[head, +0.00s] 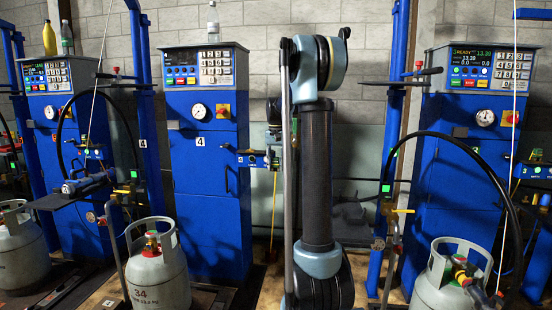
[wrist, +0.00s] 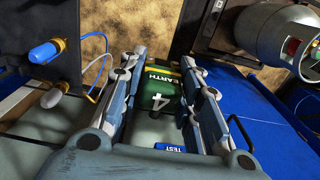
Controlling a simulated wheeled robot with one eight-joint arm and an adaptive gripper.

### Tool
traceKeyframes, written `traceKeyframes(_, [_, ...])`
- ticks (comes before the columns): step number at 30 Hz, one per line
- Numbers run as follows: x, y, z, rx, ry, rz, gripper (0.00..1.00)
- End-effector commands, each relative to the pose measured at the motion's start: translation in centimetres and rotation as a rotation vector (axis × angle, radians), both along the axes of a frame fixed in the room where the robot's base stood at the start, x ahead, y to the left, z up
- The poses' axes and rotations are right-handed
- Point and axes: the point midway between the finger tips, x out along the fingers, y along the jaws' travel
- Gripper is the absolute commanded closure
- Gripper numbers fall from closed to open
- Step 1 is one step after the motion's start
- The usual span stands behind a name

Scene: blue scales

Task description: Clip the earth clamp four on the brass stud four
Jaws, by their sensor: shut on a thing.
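In the wrist view my gripper (wrist: 161,62) is shut on the green earth clamp four (wrist: 163,92). The clamp is marked EARTH and 4 and lies between the two fingers, its far end partly hidden. A blue TEST label (wrist: 170,148) shows close to the palm, below the clamp. I cannot pick out brass stud four in either view.
A grey gas cylinder (head: 157,275) marked 34 stands left of scale four. Another cylinder (head: 445,285) stands at the right, with a black hose arching above it. A small blue bar (head: 255,159) projects beside scale four. The wrist view shows a blue-capped fitting (wrist: 47,50) at left.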

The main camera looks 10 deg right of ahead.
Motion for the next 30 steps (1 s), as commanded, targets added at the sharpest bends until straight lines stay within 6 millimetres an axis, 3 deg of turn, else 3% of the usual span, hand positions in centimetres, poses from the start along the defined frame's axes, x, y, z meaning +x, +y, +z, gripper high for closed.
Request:
traceKeyframes(9, [5.2, 0.0, -9.8, 0.000, 0.000, 0.005, 1.00])
traceKeyframes(15, [6.7, 0.0, -14.0, 0.000, 0.000, 0.007, 1.00])
traceKeyframes(20, [7.0, 0.1, -15.2, 0.000, 0.000, 0.008, 1.00])
traceKeyframes(30, [7.0, 0.2, -15.2, 0.000, 0.000, 0.010, 1.00])
